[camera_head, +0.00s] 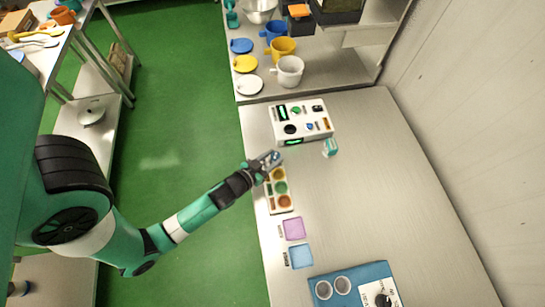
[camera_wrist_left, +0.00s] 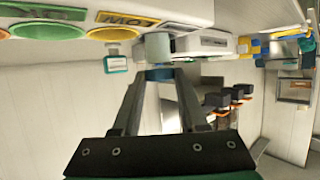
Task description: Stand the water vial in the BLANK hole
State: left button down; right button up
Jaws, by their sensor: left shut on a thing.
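My left gripper (camera_head: 270,160) is shut on a small vial, above the far end of the colored tray, just in front of the white instrument. In the left wrist view the fingertips (camera_wrist_left: 160,76) close on the vial's blue part, and its pale grey cylinder (camera_wrist_left: 158,46) sticks out beyond them. The white instrument (camera_head: 316,117) has a dark round opening, a green display and colored buttons on top. It also shows in the left wrist view (camera_wrist_left: 203,43). I cannot read which hole is marked BLANK. My right gripper is not in view.
The tray (camera_head: 271,208) has yellow, green and orange round places. Cups (camera_head: 290,71) stand beyond. The bench's right side is clear.

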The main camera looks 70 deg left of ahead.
pick_arm(q)
jog(key=shift+f+b, duration=0.6)
jog(key=c, duration=0.7)
grip_release()
jog(key=shift+v, duration=1.3)
jog(key=shift+b+v, duration=0.4)
jog(key=shift+v, duration=1.1)
jog(key=b+v, duration=0.3)
jog(key=v, duration=0.2)
jog(key=shift+s+d, duration=0.1)
jog(key=shift+s, duration=0.1)
